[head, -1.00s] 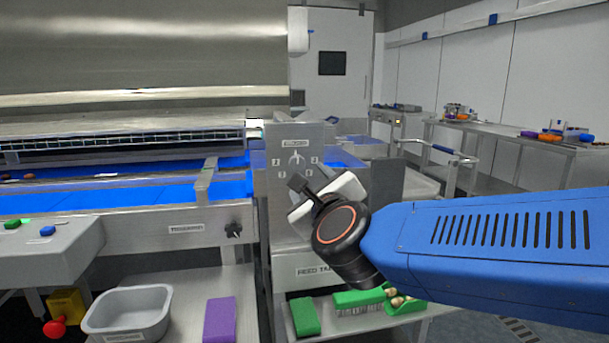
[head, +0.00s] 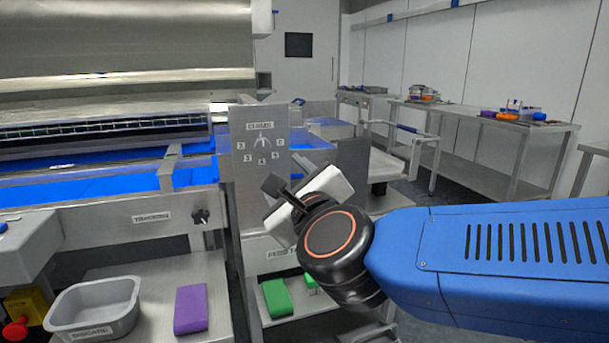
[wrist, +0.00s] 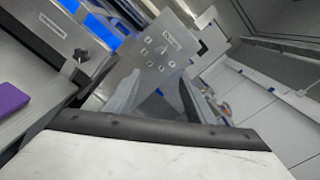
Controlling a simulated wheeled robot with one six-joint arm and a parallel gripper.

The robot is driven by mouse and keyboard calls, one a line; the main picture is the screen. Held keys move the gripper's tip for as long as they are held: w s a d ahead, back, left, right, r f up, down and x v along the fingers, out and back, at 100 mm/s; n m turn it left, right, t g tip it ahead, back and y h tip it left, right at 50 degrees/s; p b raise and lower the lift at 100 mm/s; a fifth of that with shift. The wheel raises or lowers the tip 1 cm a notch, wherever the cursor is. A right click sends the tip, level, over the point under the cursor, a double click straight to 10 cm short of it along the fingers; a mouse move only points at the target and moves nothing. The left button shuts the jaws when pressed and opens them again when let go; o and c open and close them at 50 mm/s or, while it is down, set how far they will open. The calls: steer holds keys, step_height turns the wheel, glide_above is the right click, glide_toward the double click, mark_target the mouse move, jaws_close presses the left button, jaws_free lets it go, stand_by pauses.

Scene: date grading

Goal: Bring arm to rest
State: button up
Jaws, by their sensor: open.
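My blue arm (head: 500,250) reaches in from the right of the head view, with its black wrist joint in front of the machine's end panel. My gripper (head: 282,182) is raised in front of the lower part of that panel and points away from me. In the wrist view my gripper (wrist: 160,104) shows its two fingers spread apart with nothing between them. The steel end panel (wrist: 140,78) with its numbered dial lies beyond the fingers. I cannot tell the exact gap to the panel.
A grey tub (head: 95,308), a purple block (head: 190,310) and a green block (head: 276,298) sit on low shelves. The blue conveyor belt (head: 100,190) runs left. A steel bench (head: 480,120) stands at the back right, with open floor before it.

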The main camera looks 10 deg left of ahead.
steer(key=d+f+n+g+h, duration=0.1)
steer(key=d+f+n+g, duration=0.1)
steer(key=d+f+n, duration=0.4)
steer(key=w+d+f+n+g, duration=0.15)
steer(key=d+n, duration=0.25)
steer(key=d, duration=0.4)
steer(key=d+f+n+g+h, duration=0.1)
steer(key=d+f+n, duration=0.35)
steer(key=d, duration=0.25)
steer(key=s+d+f+n+g+h, duration=0.3)
steer(key=s+d+f, duration=0.4)
steer(key=d, duration=0.5)
steer(key=s+d+f+n+g+h, duration=0.3)
steer(key=s+d+f, duration=0.5)
steer(key=d, duration=0.4)
steer(key=shift+s+f+n+h, duration=0.15)
steer(key=shift+s+n+h, duration=0.1)
steer(key=shift+n+h, duration=0.65)
